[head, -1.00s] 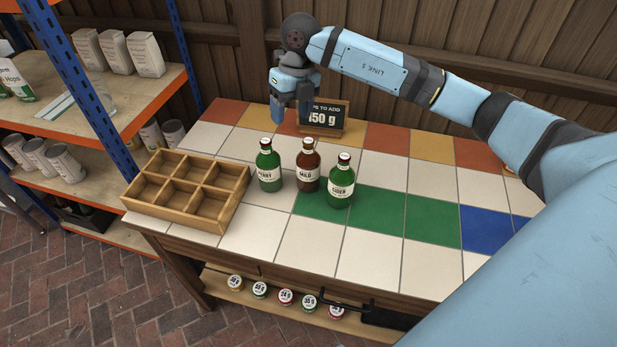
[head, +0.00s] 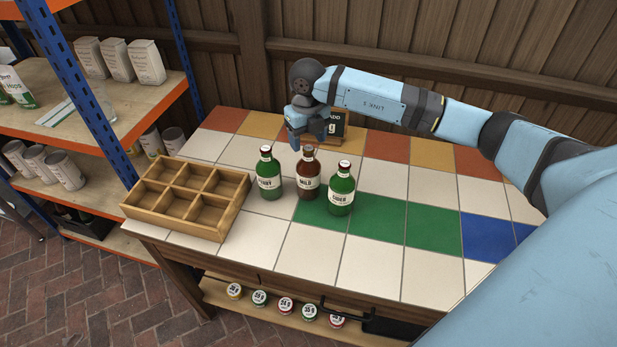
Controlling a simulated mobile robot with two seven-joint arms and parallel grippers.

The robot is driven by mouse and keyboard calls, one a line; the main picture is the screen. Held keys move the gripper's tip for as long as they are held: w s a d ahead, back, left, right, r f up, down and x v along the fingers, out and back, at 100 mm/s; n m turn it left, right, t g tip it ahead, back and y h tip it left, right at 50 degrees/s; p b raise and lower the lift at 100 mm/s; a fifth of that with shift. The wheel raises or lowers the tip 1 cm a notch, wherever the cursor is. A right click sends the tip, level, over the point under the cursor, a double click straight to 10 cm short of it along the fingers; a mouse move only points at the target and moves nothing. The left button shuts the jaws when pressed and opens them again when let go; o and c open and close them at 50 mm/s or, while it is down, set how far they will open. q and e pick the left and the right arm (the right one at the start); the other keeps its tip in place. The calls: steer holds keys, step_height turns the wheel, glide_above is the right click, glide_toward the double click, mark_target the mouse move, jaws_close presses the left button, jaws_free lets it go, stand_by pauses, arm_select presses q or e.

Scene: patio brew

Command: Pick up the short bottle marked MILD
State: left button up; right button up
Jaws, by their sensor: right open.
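The MILD bottle (head: 307,176) is short and brown with a dark cap and a pale label. It stands upright on the tiled table between two green bottles. The green bottle at its left (head: 268,175) has a partly readable label, and the green CIDER bottle (head: 341,190) stands at its right, a little nearer. My right gripper (head: 308,140) is above and behind the MILD bottle, apart from it, open and holding nothing that I can see. My left gripper is out of view.
An empty wooden crate (head: 153,205) with several compartments stands at the table's left. A small dark sign (head: 337,130) behind the bottles is partly hidden by my right gripper. Shelves (head: 120,115) stand at the left. The front and right tiles are clear.

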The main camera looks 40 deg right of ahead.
mark_target(308, 147)
step_height(308, 147, down, 4)
steer(key=shift+s+r, duration=0.15)
steer(key=shift+r, duration=0.1)
jaws_close()
steer(key=shift+r, duration=0.1)
steer(key=shift+r, duration=0.1)
